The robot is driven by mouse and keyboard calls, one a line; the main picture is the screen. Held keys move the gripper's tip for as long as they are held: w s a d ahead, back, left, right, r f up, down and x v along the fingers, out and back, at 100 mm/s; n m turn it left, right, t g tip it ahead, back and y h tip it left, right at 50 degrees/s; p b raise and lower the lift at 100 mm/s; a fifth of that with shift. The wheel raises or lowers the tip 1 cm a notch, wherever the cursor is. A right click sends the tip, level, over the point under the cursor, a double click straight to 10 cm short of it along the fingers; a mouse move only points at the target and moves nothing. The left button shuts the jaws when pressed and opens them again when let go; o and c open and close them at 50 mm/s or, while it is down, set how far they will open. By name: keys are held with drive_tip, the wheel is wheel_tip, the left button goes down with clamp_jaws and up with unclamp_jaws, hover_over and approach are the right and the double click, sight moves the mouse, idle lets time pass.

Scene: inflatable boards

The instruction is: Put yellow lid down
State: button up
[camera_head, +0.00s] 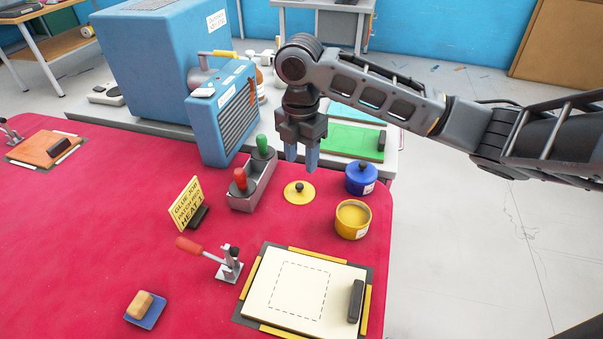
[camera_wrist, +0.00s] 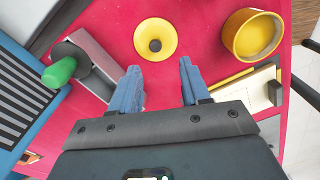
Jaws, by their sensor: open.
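The yellow lid (camera_head: 299,192) is a round disc with a dark knob, lying on the red table left of the open yellow pot (camera_head: 353,219). In the wrist view the lid (camera_wrist: 155,39) lies ahead of my fingertips, apart from them, and the pot (camera_wrist: 252,35) is to its right. My gripper (camera_head: 302,163) points down above the table, just behind the lid in the head view. In the wrist view my gripper (camera_wrist: 160,75) has its two blue fingers apart with nothing between them.
A blue pot with a lid (camera_head: 360,178) stands behind the yellow pot. A grey holder (camera_head: 253,182) with red and green handles stands left of the lid. A toggle clamp (camera_head: 229,265) and a cream board (camera_head: 302,290) are nearer. A blue machine (camera_head: 222,112) stands behind.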

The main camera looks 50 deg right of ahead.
drive_tip(key=w+a+r+m+t+y, duration=0.2)
drive_tip(key=w+a+m+t+y, duration=0.15)
drive_tip(key=a, duration=0.75)
drive_tip(key=w+a+r+m+t+y, duration=0.25)
drive_tip(key=a+t, duration=0.25)
drive_tip(key=a, duration=0.6)
drive_tip(key=w+a+r+m+t+y, duration=0.2)
drive_tip(key=w+a+r+m+t, duration=0.15)
drive_tip(key=a, duration=0.75)
drive_tip(key=s+d+f+m+t+h, duration=0.15)
drive_tip(key=s+f+m+h, duration=0.3)
drive_tip(key=s, duration=0.65)
drive_tip(key=s+d+f+m+t+h, duration=0.1)
drive_tip(key=s+d+f+m+h, duration=0.3)
drive_tip(key=s, duration=0.8)
drive_tip(key=s+d+r, duration=0.2)
drive_tip(key=s+d, duration=0.1)
drive_tip(key=s, duration=0.5)
drive_tip(key=s+d+r, duration=0.1)
drive_tip(key=s+d, duration=0.2)
drive_tip(key=s, duration=0.6)
drive_tip(key=shift+d+r+n, duration=0.3)
drive_tip(key=shift+r, duration=0.1)
